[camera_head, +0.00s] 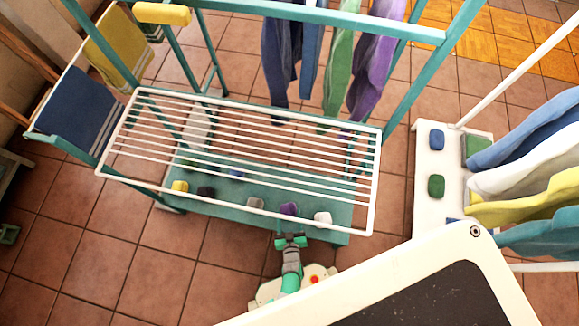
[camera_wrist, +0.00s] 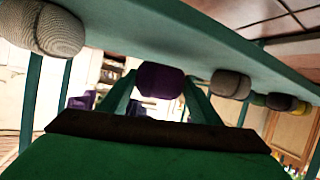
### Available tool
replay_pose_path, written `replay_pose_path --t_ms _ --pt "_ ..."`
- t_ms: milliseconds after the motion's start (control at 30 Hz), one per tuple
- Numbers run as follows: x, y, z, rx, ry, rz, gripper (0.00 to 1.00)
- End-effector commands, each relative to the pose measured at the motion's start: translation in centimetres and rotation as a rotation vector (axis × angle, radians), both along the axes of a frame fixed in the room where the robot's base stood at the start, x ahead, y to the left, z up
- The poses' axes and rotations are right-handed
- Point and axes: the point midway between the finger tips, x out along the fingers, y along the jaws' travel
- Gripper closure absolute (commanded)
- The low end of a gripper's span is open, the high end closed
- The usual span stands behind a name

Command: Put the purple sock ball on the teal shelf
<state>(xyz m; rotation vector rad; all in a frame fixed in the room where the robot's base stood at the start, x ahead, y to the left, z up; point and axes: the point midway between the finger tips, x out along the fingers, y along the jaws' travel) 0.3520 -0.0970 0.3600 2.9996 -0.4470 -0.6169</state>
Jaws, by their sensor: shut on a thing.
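The purple sock ball (camera_head: 288,209) is at the front edge of the teal shelf (camera_head: 232,209), low under the white wire rack. My gripper (camera_head: 290,239) reaches in from the front of the shelf. In the wrist view, the purple sock ball (camera_wrist: 160,80) is between the two teal fingers of my gripper (camera_wrist: 160,88), which are shut on it. The teal shelf (camera_wrist: 215,45) runs along the ball in that view, which looks upside down. I cannot tell whether the ball touches the shelf.
A grey sock ball (camera_head: 255,203) and a white one (camera_head: 323,217) sit on either side, with black (camera_head: 206,192) and yellow (camera_head: 180,186) ones farther left. The white wire rack (camera_head: 371,200) is above the shelf. Hanging socks and a white stand (camera_head: 429,210) are to the right.

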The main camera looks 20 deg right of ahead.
Motion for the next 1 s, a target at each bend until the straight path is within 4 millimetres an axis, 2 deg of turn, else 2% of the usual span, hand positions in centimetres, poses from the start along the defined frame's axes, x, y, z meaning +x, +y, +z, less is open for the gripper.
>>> replay_pose_path --t_ms 300,833,867,900,933,1000 --pt "-0.1 -0.2 -2.2 0.001 0.001 -0.004 0.64" --pt "0.0 0.0 -2.7 0.005 0.0 -0.002 0.64" --pt "-0.1 0.1 -2.7 0.004 0.0 -0.003 0.38" --pt "-0.1 0.1 -2.7 0.004 -0.001 -0.002 0.28" --pt "-0.1 0.1 -2.7 0.004 -0.001 -0.002 0.24" --pt "-0.1 0.1 -2.7 0.004 -0.001 -0.001 0.24"
